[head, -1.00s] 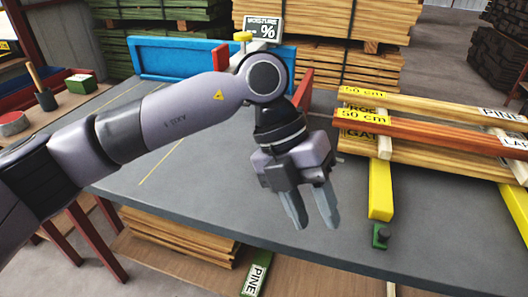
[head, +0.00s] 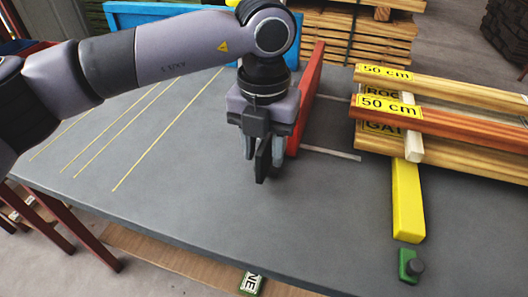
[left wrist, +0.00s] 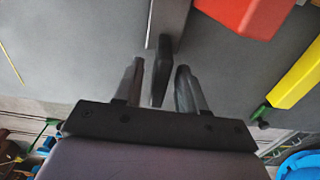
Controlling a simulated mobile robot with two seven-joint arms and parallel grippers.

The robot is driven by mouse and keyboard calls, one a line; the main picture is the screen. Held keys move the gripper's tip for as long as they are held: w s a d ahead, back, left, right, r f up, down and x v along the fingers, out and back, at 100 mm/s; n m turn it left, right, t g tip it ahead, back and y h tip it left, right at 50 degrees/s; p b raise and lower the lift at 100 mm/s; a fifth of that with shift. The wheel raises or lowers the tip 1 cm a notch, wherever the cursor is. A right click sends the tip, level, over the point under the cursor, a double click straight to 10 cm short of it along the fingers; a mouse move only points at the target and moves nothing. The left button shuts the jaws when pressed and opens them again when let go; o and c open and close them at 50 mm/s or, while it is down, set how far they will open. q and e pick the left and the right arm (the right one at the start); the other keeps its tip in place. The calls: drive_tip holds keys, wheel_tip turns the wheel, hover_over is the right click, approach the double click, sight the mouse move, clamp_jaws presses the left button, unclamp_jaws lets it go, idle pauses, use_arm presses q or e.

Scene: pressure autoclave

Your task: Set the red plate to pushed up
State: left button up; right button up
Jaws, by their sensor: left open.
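The red plate (head: 307,90) stands upright on the grey table, just right of my left gripper; a red part also shows at the top of the left wrist view (left wrist: 250,14). My left gripper (head: 264,152) points down near the tabletop and is open. A dark upright tab or handle (left wrist: 161,72) stands between its two fingers, with a gap visible on each side in the left wrist view. A grey bar (left wrist: 167,20) runs up from beside this tab. The gripper and wrist hide part of the red plate's left side. My right gripper is not in view.
Stacked boards with yellow 50 cm labels (head: 389,105) lie to the right. A yellow bar (head: 407,200) with a green end piece (head: 410,265) runs along the table there. A blue panel (head: 150,20) stands behind my arm. The table's front and left are clear.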

use_arm(q)
drive_tip(key=shift+f, duration=0.9)
